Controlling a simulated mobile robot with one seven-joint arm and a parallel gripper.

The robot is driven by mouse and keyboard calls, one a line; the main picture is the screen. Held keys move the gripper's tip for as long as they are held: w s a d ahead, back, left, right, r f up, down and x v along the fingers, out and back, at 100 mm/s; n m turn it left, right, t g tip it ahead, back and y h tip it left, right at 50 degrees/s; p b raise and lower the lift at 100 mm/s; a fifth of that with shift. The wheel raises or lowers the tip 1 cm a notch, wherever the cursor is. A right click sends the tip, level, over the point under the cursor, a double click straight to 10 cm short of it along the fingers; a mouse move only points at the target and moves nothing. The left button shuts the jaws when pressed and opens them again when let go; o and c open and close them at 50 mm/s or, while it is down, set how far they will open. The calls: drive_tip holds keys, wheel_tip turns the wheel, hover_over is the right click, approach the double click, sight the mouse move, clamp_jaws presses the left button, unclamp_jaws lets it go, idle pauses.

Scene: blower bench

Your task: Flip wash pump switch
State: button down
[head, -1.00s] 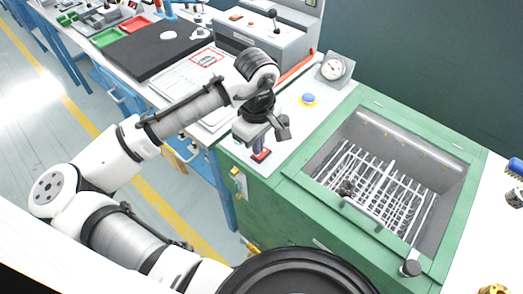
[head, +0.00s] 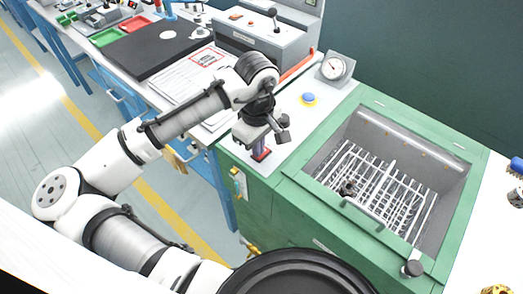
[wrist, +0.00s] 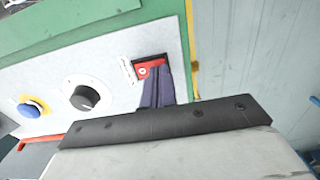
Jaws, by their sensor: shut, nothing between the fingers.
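The wash pump switch appears to be the red-plated switch (wrist: 146,69) on the white panel, beside a small label in the wrist view. In the head view its red plate (head: 262,156) shows only partly under my fingers. My gripper (head: 260,150) points down at it from above. In the wrist view, my gripper's dark fingers (wrist: 158,76) are together and empty, with their tips over the right part of the red plate. They hide part of the switch, so I cannot tell its lever position or whether the fingers touch it.
A black knob (wrist: 84,97) and a blue button (wrist: 32,109) are on the same panel. A gauge (head: 334,67) stands behind it. The green washer cabinet (head: 300,215) has an open basin with a wire rack (head: 385,190) on the right.

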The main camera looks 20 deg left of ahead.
drive_tip(key=shift+f, duration=0.35)
drive_tip(key=shift+r, duration=0.2)
wheel_tip(320, 180, up, 7)
drive_tip(key=p, duration=0.6)
drive_tip(key=shift+p, duration=0.3)
drive_tip(key=shift+f, duration=0.15)
